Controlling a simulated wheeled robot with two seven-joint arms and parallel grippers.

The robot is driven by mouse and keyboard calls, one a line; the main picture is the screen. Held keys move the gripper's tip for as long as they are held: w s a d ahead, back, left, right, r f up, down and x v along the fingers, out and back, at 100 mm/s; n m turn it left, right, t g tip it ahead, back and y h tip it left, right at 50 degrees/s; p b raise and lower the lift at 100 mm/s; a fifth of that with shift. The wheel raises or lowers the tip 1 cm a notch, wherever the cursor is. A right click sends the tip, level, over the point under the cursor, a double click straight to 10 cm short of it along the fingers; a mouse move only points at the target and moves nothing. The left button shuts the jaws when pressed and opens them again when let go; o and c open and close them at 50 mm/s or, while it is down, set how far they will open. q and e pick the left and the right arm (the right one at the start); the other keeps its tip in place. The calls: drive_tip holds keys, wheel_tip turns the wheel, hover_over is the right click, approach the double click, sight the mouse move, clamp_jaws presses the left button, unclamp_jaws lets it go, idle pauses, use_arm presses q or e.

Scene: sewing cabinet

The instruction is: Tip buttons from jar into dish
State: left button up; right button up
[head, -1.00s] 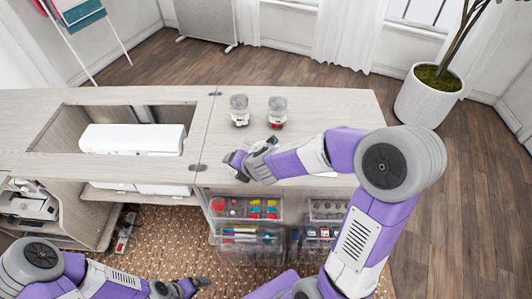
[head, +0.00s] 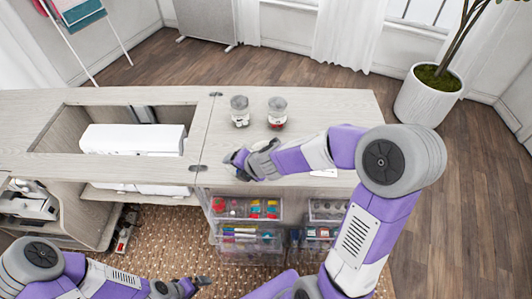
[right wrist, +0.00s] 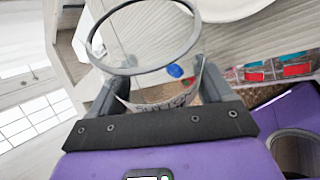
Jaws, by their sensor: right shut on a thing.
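A clear open jar with a grey rim (right wrist: 192,42) is between the fingers of my right gripper (right wrist: 155,95) in the right wrist view. A blue button (right wrist: 174,70) shows through its glass. The right gripper is shut on the jar. In the head view the right gripper (head: 240,160) is over the front edge of the cabinet top, and it hides most of the jar. A white rounded thing, perhaps the dish (right wrist: 225,8), is cut off at the top of the wrist view. My left gripper (head: 186,289) is low over the rug; its jaws are unclear.
A white machine (head: 132,139) sits in the recess at left. Clear drawers (head: 248,208) with colourful supplies are below the front edge.

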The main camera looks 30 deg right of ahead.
sight(256, 149)
drive_tip(key=shift+m+y, duration=0.4)
drive_tip(key=shift+y, duration=0.4)
idle(0.5)
drive_tip(key=shift+w+d+r+m+g+y+p, duration=0.15)
drive_tip(key=shift+d+r+g+y+p, duration=0.05)
drive_tip(key=shift+d+r+y+p, duration=0.2)
drive_tip(key=shift+w+d+r+m+g+y+p, duration=0.15)
drive_tip(key=shift+d+r+g+y+p, duration=0.1)
drive_tip(key=shift+d+y+p, duration=0.15)
idle(0.4)
drive_tip(key=shift+d+r+m+y+p, duration=0.15)
drive_tip(key=shift+r+m+y+p, duration=0.15)
drive_tip(key=shift+r+y+p, duration=0.7)
drive_tip(key=shift+d+f+m+y+p, duration=0.2)
drive_tip(key=shift+f+m+y+p, duration=0.25)
drive_tip(key=shift+p, duration=0.6)
drive_tip(key=shift+w+d+r+y+p, duration=0.1)
drive_tip(key=shift+d+r+y+p, duration=0.2)
drive_tip(key=shift+p, duration=0.8)
drive_tip(key=shift+r+m+y+p, duration=0.1)
drive_tip(key=shift+m+y+p, duration=0.15)
drive_tip(key=shift+p, duration=0.1)
drive_tip(key=shift+d+r+p, duration=0.1)
drive_tip(key=shift+p, duration=0.25)
drive_tip(key=shift+w+d+r+m+y+p, duration=0.15)
drive_tip(key=shift+d+r+m+y+p, duration=0.25)
drive_tip(key=shift+y+p, duration=0.55)
drive_tip(key=shift+r+h, duration=0.1)
drive_tip(key=shift+h, duration=0.15)
